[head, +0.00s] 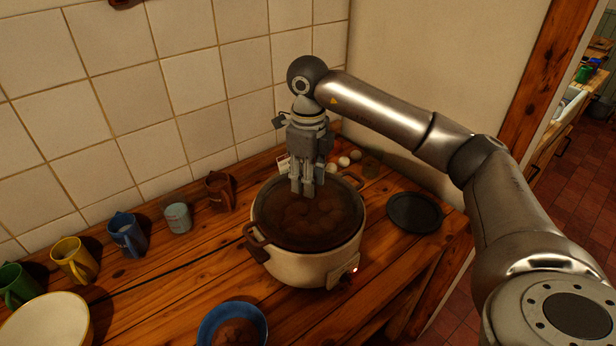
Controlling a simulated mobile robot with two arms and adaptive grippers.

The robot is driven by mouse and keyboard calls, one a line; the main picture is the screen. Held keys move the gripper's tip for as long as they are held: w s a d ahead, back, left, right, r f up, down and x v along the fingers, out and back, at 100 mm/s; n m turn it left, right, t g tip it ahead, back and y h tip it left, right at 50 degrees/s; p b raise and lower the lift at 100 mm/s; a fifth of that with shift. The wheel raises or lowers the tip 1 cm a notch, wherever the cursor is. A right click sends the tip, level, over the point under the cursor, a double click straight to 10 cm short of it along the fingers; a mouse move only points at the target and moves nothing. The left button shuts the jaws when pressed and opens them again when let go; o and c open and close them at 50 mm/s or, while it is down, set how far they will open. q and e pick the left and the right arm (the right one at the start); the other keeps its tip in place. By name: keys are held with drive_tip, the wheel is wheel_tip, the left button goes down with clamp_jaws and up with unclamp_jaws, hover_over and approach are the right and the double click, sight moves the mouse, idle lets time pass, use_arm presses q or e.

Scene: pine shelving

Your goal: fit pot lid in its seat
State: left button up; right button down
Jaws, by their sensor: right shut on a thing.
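A cream electric pot (310,268) with brown side handles and a small red light stands on the wooden counter. Its round top looks dark brown, with lumpy contents showing through what seems to be a clear pot lid (338,218) with a dark rim. My right gripper (307,192) points straight down over the middle of the pot and is shut on the lid. The fingers hide the lid's knob. I cannot tell whether the rim is flush in the pot's seat or slightly above it. My left gripper is not in view.
A black round disc (414,212) lies right of the pot. Behind are eggs (344,161) and a small jar (371,165). Several mugs, including a brown one (219,191), line the tiled wall. A blue bowl (233,322) and a cream bowl (48,322) stand in front.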

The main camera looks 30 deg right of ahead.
drive_tip(key=shift+f+b, duration=0.45)
drive_tip(key=shift+f, duration=0.2)
drive_tip(key=c, duration=1)
unclamp_jaws()
wheel_tip(320, 180, up, 12)
drive_tip(key=shift+r, duration=0.1)
